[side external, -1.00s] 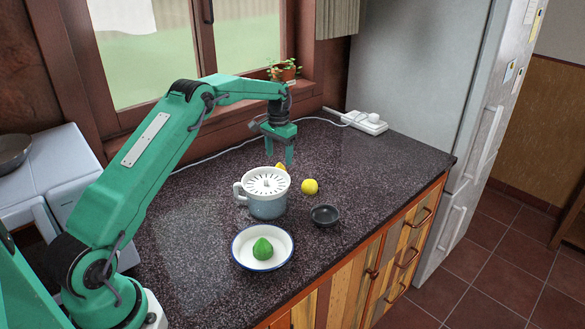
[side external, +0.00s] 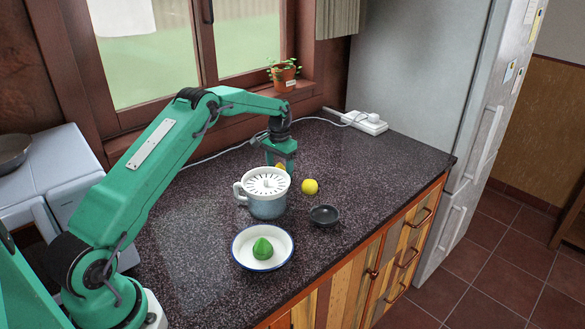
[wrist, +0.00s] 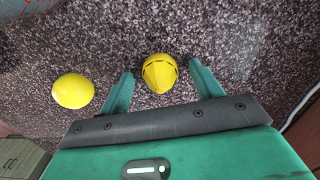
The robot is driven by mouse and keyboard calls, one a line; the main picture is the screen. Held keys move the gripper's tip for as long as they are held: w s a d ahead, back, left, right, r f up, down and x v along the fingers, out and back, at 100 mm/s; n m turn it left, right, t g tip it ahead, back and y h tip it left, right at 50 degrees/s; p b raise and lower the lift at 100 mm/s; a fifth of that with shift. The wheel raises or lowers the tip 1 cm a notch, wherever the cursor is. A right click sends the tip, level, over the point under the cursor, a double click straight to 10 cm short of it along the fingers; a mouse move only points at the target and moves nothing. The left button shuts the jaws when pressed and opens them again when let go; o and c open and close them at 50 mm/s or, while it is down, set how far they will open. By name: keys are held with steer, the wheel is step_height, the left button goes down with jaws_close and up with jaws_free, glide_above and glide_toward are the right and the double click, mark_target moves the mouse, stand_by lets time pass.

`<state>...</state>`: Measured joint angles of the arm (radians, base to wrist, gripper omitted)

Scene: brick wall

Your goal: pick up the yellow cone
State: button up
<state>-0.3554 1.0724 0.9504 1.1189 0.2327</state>
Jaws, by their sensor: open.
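The yellow cone (wrist: 160,71) shows in the wrist view between the two fingertips of my gripper (wrist: 160,80), with dark seams on its surface. My gripper is open, with one finger on each side of the cone and a gap to each. In the side view, my gripper (side external: 286,168) is low over the counter behind the juicer. Only a small yellow part of the cone (side external: 280,167) shows there, partly hidden by the juicer and my gripper.
A yellow ball (side external: 310,187) lies right of the juicer (side external: 266,195), and left of my gripper in the wrist view (wrist: 73,91). A small black bowl (side external: 324,215) and a white plate (side external: 262,262) with a green object (side external: 263,248) stand nearer the counter's front edge.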

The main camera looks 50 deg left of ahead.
steer(key=c, duration=1.1)
steer(key=shift+o, duration=0.2)
steer(key=shift+r, duration=0.1)
steer(key=shift+r, duration=0.5)
step_height(320, 180, up, 3)
steer(key=s+d+r, duration=0.2)
steer(key=d+r, duration=0.4)
steer(key=d, duration=0.5)
steer(key=shift+d+r, duration=0.25)
steer(key=shift+r, duration=0.15)
steer(key=shift+s, duration=0.1)
